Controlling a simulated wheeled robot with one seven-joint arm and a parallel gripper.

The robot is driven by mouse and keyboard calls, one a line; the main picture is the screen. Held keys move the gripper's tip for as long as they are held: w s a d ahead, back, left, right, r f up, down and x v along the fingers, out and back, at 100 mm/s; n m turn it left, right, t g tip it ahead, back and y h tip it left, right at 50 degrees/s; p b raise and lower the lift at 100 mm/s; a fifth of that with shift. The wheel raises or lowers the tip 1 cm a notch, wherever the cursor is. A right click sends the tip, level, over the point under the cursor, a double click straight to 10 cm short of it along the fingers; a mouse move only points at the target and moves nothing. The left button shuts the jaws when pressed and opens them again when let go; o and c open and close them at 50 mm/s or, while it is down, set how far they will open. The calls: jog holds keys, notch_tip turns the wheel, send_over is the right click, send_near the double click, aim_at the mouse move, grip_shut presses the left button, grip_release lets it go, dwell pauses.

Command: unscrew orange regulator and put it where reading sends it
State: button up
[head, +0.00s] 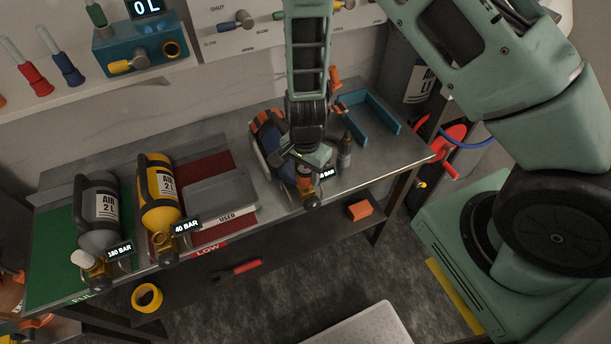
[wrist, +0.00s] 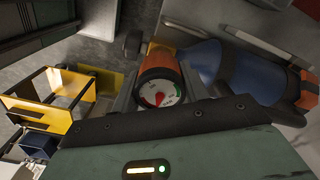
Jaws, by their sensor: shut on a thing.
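The orange regulator (wrist: 158,66) shows in the wrist view, its round gauge with a red needle facing the camera. My gripper (head: 306,168) is shut on it at the valve end of a blue cylinder with orange bands (head: 268,133). The blue cylinder (wrist: 225,70) also lies beside the regulator in the wrist view. My gripper hides most of the regulator in the head view. A display there is partly covered; only an ending like "0 BAR" (head: 328,173) shows. I cannot tell whether the regulator is still threaded on.
The bench has a green FULL area (head: 52,250) with a grey cylinder (head: 98,212) at 180 BAR. A red LOW area (head: 215,160) is beside a yellow cylinder (head: 158,200) at 40 BAR.

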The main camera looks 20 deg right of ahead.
jog(key=n, duration=0.7)
jog(key=shift+n+b, duration=0.35)
jog(key=shift+n, duration=0.05)
jog(key=n, duration=0.4)
jog(key=shift+n, duration=0.3)
jog(key=n, duration=0.4)
jog(key=shift+n, duration=0.4)
jog(key=o, duration=0.7)
jog(key=shift+n, duration=1)
jog(key=o, duration=0.4)
